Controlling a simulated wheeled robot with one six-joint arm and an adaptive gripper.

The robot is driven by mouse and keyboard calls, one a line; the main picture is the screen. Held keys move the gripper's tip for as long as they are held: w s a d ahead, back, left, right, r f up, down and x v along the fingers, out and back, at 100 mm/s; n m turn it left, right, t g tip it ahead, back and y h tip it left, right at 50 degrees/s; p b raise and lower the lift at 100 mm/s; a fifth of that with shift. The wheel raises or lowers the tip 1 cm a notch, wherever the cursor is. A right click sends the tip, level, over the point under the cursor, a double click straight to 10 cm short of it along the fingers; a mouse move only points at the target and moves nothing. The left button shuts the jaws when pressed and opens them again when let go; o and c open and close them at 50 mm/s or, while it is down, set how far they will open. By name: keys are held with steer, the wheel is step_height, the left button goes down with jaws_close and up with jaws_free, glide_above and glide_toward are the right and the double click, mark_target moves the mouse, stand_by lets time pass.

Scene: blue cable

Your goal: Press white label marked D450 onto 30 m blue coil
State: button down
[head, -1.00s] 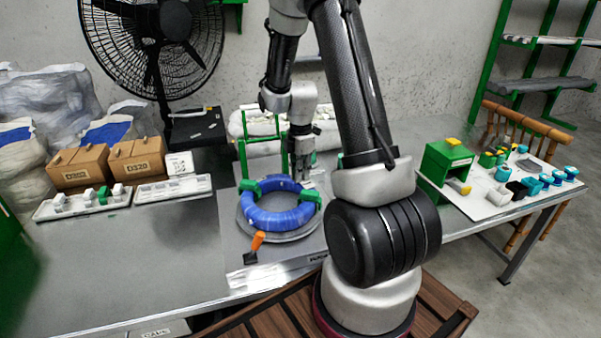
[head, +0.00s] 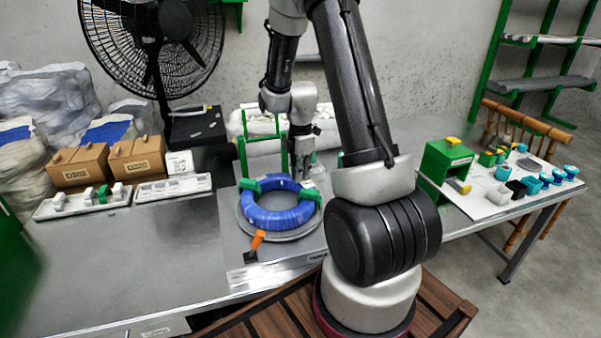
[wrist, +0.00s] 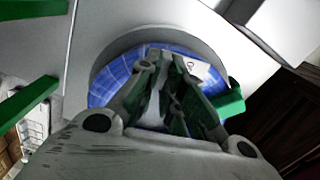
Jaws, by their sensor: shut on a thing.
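The blue coil (head: 280,216) lies flat on a round grey turntable (head: 246,226), with green clamps (head: 249,185) on its rim. My gripper (head: 302,176) points down at the coil's far right part. In the wrist view my gripper (wrist: 170,85) has its green-padded fingers close together over the blue coil (wrist: 115,76). A white label (wrist: 194,68) with a dark mark shows at the fingertips, against the coil; the full marking is not legible. My gripper is shut on the label. The fingers hide part of the coil, and I cannot tell how fully the label touches it.
An orange-handled lever (head: 257,241) stands at the turntable's front. Cardboard boxes (head: 78,167) and white trays (head: 172,188) stand to the left. A green dispenser (head: 446,160) and a white board (head: 480,205) with small parts are at right. The left front table is clear.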

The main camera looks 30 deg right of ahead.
steer(key=c, duration=1.9)
jaws_free()
steer(key=o, duration=0.6)
steer(key=shift+r, duration=3.5)
